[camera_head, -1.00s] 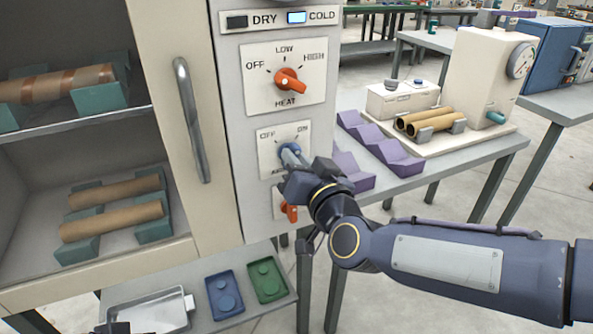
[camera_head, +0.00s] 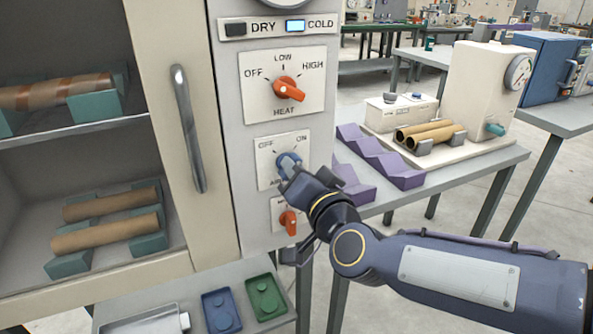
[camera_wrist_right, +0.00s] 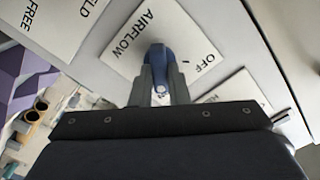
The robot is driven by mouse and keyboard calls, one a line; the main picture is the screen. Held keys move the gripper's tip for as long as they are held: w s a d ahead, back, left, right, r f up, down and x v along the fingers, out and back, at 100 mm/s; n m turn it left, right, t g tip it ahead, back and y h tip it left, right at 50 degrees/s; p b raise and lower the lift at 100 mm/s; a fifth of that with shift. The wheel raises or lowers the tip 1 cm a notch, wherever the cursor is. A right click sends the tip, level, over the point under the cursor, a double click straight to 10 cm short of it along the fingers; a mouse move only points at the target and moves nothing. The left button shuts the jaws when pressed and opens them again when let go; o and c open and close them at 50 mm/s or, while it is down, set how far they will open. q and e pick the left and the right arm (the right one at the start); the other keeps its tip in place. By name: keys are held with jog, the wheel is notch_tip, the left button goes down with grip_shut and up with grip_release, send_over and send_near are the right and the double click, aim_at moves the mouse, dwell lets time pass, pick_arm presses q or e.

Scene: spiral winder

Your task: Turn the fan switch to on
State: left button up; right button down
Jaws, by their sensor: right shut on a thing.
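The fan switch is a blue knob (camera_head: 286,161) on a white plate (camera_head: 265,176) marked OFF at upper left and ON at upper right. In the right wrist view the blue knob (camera_wrist_right: 160,56) sits beside the words AIRFLOW and OFF. My right gripper (camera_head: 291,173) reaches in from the right and is shut on the knob. Its two grey fingers (camera_wrist_right: 159,83) lie on either side of the knob in the wrist view. The fingers partly cover the knob, so its exact pointing is hard to tell. My left gripper is not in view.
An orange heat knob (camera_head: 288,90) is above the switch, and another orange knob (camera_head: 288,221) is close below my right gripper. A cabinet door handle (camera_head: 190,130) stands left. Purple cradles (camera_head: 380,160) lie on the table to the right.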

jog(key=c, duration=1.4)
grip_release()
jog(key=p+v, duration=0.1)
jog(key=v, duration=0.6)
jog(key=shift+s, duration=0.4)
